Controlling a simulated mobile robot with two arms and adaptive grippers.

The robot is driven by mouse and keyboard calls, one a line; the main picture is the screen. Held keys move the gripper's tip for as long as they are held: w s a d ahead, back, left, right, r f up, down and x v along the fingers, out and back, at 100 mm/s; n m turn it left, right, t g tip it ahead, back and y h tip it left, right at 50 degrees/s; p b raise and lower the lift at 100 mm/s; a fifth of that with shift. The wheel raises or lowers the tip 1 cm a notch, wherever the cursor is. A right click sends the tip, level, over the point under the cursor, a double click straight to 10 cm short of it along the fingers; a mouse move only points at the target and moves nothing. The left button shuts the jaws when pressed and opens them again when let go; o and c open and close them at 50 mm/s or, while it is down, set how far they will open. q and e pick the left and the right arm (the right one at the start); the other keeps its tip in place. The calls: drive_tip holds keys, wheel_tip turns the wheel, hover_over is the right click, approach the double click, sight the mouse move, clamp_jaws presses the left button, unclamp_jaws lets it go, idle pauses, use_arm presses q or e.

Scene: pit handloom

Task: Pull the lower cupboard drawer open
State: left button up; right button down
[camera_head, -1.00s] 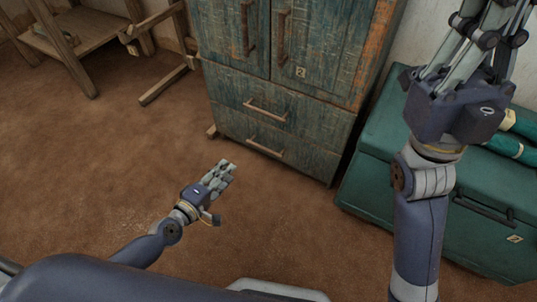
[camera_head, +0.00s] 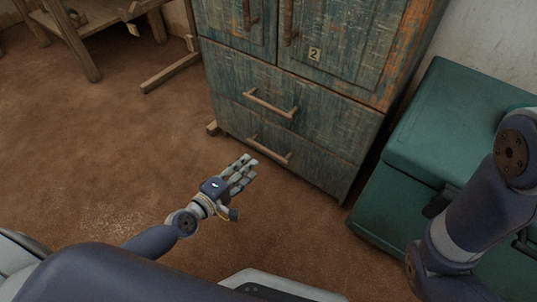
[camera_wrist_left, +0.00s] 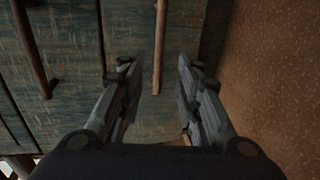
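The worn blue-green wooden cupboard (camera_head: 350,35) has two drawers under its doors. The lower drawer (camera_head: 318,172) is shut, with a wooden bar handle (camera_head: 270,151). My left gripper (camera_head: 246,167) is in front of this handle, to its lower left in the head view. In the left wrist view, the left gripper (camera_wrist_left: 156,78) is open and empty, and the lower drawer's handle (camera_wrist_left: 161,40) shows between its fingers, farther off. Contact is not visible. My right forearm shows at the right edge; its gripper is outside the view.
The upper drawer's handle (camera_head: 270,103) sits above; it also shows at left in the wrist view (camera_wrist_left: 34,50). A green trunk (camera_head: 440,120) stands right of the cupboard. A wooden frame (camera_head: 95,25) is back left. The brown floor (camera_head: 110,130) before the cupboard is clear.

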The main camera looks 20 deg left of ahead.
sight(266, 152)
use_arm(q)
drive_tip(key=x, duration=1)
drive_tip(key=shift+w+d+f+b, duration=0.1)
drive_tip(key=shift+w+d+b, duration=0.05)
drive_tip(key=shift+w+b, duration=0.2)
clamp_jaws()
